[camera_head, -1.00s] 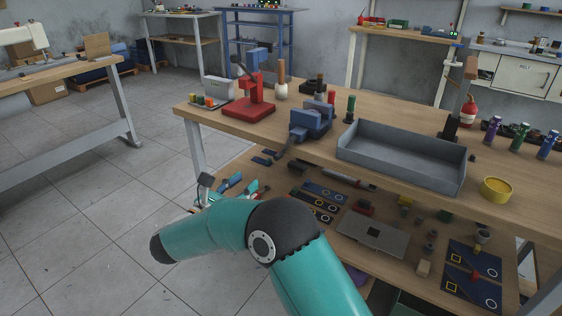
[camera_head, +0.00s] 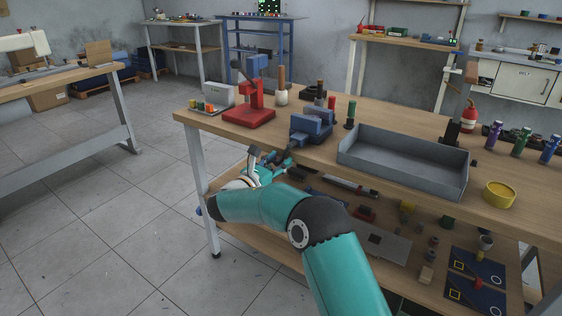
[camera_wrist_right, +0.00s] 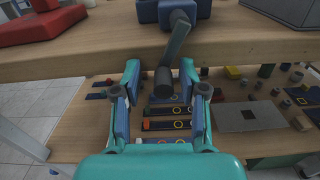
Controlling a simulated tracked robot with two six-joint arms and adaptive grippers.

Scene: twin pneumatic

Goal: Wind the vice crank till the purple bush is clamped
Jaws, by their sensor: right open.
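The blue vice (camera_head: 312,128) stands at the front edge of the workbench, and its lower part shows at the top of the right wrist view (camera_wrist_right: 172,12). Its dark crank (camera_wrist_right: 176,42) hangs down over the bench edge, ending in a dark round handle (camera_wrist_right: 164,80). My right gripper (camera_wrist_right: 160,72) is open, with one finger left and one right of the handle in the wrist view; no contact is visible. In the head view my right gripper (camera_head: 274,166) is just below the vice, partly hidden by my arm. I cannot make out the purple bush in the jaws. My left gripper is out of view.
The workbench edge (camera_wrist_right: 60,62) lies above my fingers. A red press (camera_head: 250,112) stands left of the vice and a grey tray (camera_head: 400,172) right of it. A lower shelf (camera_wrist_right: 75,135) with tools and small parts lies beneath.

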